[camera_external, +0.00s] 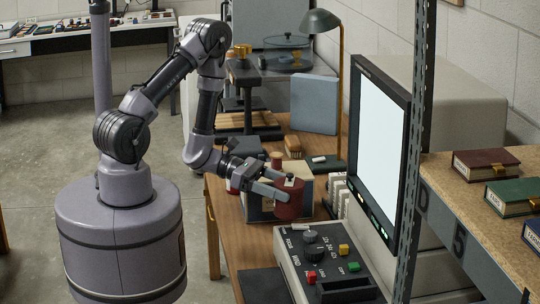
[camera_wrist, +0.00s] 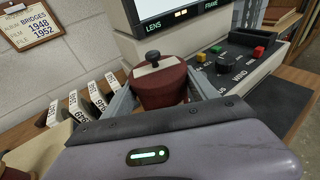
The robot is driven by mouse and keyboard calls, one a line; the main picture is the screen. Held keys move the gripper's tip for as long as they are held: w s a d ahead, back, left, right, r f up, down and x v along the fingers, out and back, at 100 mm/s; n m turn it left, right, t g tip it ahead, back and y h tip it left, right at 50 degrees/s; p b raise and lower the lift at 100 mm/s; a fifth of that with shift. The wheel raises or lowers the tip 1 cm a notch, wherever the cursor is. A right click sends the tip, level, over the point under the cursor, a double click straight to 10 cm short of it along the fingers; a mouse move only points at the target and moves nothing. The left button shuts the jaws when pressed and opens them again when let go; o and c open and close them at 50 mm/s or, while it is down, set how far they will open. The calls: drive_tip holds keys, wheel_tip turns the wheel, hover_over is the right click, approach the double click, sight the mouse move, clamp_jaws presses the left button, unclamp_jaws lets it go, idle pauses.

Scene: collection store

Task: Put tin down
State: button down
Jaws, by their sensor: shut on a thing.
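A dark red round tin (camera_external: 289,205) with a black knob and a pale label on its lid is between the fingers of my gripper (camera_external: 277,184). My gripper is shut on it. The tin is upright beside a cream and black box on the wooden table (camera_external: 230,238); I cannot tell whether its base touches anything. In the wrist view the tin (camera_wrist: 160,86) stands between both fingers of my gripper (camera_wrist: 158,98), and its lower part is hidden by my gripper body.
A film reader with a lit screen (camera_external: 380,138) and a control panel (camera_external: 322,262) with coloured buttons stands right of the tin. White labelled boxes (camera_wrist: 92,98) stand in a row near the tin. A green lamp (camera_external: 320,22) and blue panel (camera_external: 314,104) are behind.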

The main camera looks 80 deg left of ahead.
drive_tip(key=s+a+f+h+p, duration=0.1)
drive_tip(key=s+a+f+p, duration=0.15)
drive_tip(key=s, duration=0.55)
drive_tip(key=shift+m, duration=0.5)
drive_tip(key=f+b, duration=0.1)
drive_tip(key=f, duration=0.1)
drive_tip(key=f+b, duration=0.1)
drive_tip(key=f, duration=0.2)
drive_tip(key=f+b, duration=0.1)
drive_tip(key=f, duration=0.2)
drive_tip(key=shift+s+d+f, duration=0.15)
drive_tip(key=shift+s+d, duration=0.2)
drive_tip(key=shift+f, duration=0.1)
drive_tip(key=shift+c, duration=1.2)
unclamp_jaws()
drive_tip(key=shift+r, duration=0.2)
drive_tip(key=p+v, duration=0.3)
drive_tip(key=v, duration=0.9)
drive_tip(key=shift+a, duration=0.2)
drive_tip(key=shift+w, duration=0.1)
